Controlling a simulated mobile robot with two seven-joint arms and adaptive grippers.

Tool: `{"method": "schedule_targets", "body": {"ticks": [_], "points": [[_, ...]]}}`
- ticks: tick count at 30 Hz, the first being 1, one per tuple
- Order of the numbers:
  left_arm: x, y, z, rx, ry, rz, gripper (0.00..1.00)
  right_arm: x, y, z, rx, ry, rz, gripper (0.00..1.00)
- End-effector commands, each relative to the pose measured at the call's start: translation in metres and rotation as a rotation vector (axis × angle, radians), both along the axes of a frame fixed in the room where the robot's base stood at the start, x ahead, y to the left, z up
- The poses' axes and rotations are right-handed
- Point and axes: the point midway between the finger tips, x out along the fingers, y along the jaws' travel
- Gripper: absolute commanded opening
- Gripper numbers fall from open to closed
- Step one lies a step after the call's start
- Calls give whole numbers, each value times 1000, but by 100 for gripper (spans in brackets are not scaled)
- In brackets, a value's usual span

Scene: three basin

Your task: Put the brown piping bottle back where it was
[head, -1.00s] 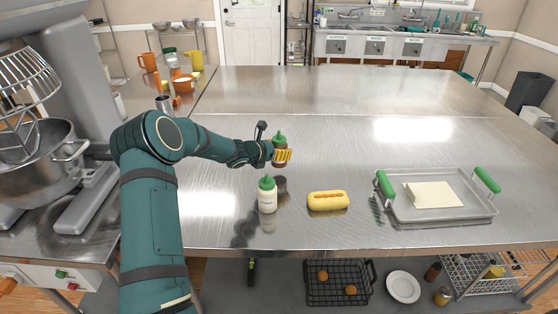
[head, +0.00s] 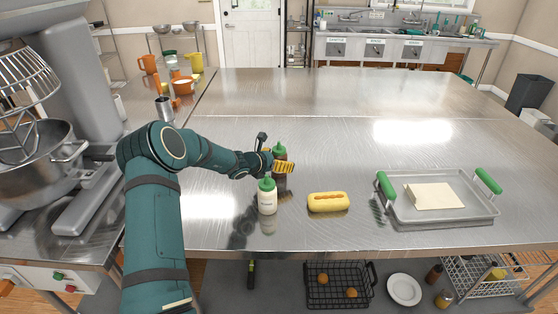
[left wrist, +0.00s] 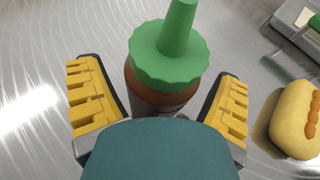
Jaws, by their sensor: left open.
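The brown piping bottle (head: 280,158) with a green cap stands upright on the steel table, just behind the white bottle. It also shows large in the left wrist view (left wrist: 168,62). My left gripper (head: 275,166) is open around it; in the left wrist view its yellow-padded fingers stand apart on both sides of the bottle, with a gap to each. The bottle's lower part is partly hidden by the gripper. My right gripper is not in view.
A white bottle (head: 267,197) with a green cap stands close in front of my left gripper. A hot dog (head: 328,202) lies to the right. A metal tray (head: 464,208) with green handles is further right. The table behind is clear.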

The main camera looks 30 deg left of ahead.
Motion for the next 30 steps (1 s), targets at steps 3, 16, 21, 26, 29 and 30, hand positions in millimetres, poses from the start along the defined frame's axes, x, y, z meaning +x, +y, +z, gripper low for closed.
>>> {"method": "schedule_targets", "body": {"ticks": [3,16,21,26,29,30], "points": [[0,0,1,0,0,0,91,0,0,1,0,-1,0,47],[-55,14,27,2,2,3,91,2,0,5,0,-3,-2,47],[-84,21,40,1,0,2,91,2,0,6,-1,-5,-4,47],[-101,25,47,0,0,1,91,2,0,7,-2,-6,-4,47],[-106,26,48,0,0,1,91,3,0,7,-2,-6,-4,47],[-108,26,49,0,1,0,91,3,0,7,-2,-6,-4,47]]}}
